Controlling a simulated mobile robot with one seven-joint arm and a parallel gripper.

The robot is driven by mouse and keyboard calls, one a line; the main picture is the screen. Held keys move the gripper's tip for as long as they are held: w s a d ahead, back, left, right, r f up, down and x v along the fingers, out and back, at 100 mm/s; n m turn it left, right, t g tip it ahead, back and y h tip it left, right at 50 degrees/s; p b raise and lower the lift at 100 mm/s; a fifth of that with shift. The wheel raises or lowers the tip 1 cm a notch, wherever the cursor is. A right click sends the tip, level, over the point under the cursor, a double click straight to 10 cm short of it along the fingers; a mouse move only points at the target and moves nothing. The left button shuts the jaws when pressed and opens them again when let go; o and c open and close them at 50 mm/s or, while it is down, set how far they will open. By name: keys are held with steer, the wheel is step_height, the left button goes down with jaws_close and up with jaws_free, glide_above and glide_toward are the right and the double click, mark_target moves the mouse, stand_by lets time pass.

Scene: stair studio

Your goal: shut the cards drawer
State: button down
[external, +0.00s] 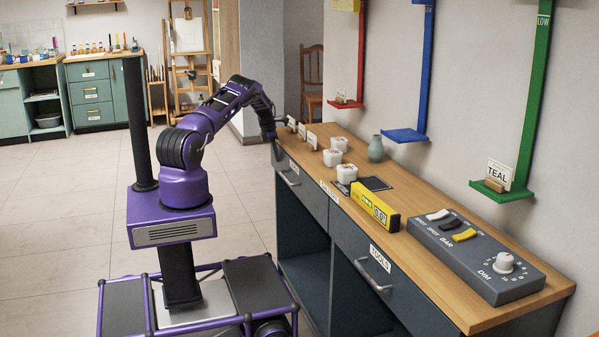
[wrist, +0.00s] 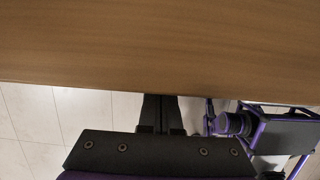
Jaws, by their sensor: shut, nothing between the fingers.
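The grey bench has a left drawer (external: 309,199) with a bar handle, below the wooden top. Its small label is too small to read, so I cannot tell for sure that it is the cards drawer. Its front looks close to flush; any small gap is not clear. My gripper (external: 278,153) points down at the far left end of this drawer front. In the wrist view my gripper (wrist: 161,100) is shut and empty, its fingers reaching the edge of the wooden top (wrist: 160,45). I cannot tell whether they touch the drawer.
A second drawer (external: 391,287) labelled TOOLS is to the right. On the top stand small card holders (external: 312,140), white pots (external: 347,173), a green vase (external: 376,149), a yellow level (external: 375,207) and a grey switch box (external: 478,256). The floor at left is clear.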

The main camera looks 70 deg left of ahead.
steer(key=shift+w+r, duration=0.15)
steer(key=shift+w, duration=0.05)
steer(key=s+r+p, duration=0.2)
steer(key=s+r, duration=0.5)
steer(key=r, duration=0.2)
steer(key=shift+r, duration=0.25)
steer(key=shift+w, duration=0.1)
